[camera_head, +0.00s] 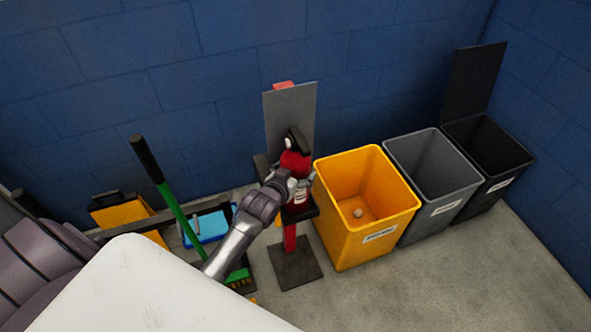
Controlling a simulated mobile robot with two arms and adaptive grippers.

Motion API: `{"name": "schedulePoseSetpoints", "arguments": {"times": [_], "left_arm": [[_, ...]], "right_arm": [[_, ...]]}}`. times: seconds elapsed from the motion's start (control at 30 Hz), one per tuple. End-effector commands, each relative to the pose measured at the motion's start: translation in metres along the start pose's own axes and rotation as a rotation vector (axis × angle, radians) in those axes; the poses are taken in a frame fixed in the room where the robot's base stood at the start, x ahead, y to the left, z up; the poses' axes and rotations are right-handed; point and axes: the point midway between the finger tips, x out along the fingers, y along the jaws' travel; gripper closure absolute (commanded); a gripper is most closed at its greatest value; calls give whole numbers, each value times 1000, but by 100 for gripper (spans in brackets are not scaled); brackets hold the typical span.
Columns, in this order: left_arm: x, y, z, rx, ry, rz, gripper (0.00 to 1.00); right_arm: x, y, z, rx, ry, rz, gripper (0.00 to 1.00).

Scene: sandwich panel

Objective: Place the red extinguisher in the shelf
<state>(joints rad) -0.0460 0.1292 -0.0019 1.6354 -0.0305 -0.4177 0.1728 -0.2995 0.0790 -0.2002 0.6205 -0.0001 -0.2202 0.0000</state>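The red extinguisher (294,161) stands roughly upright at the stand, with its black and silver top near the grey back plate. The shelf is a stand with a grey back plate (290,107), a dark tray with raised edges and a red post (290,237) on a dark square base. My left gripper (293,186) is at the front of the extinguisher's body and hides part of it. Its fingers are too small and overlapped to show whether they close on it. Whether the extinguisher's bottom touches the tray is hidden. My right gripper is not in view.
A yellow bin (347,237), a grey bin (428,221) and a black bin (490,190) with its lid up stand close to the right. A green-handled broom (168,198), a blue dustpan (208,227) and a yellow container (124,213) are left. Blue walls stand behind; the front-right floor is clear.

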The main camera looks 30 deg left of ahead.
Motion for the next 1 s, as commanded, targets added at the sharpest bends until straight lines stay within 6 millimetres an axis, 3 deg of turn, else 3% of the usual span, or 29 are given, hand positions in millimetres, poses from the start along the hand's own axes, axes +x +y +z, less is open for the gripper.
{"name": "schedulePoseSetpoints", "arguments": {"times": [0.37, 0.5, 1.0], "left_arm": [[0, 0, -2, 0, 2, 0, 0], [-6, 0, -16, 1, 4, 0, 0], [-107, 0, -11, 0, -1, 0, 0]], "right_arm": [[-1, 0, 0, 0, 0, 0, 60], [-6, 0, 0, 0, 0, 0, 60], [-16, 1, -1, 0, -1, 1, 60]]}}
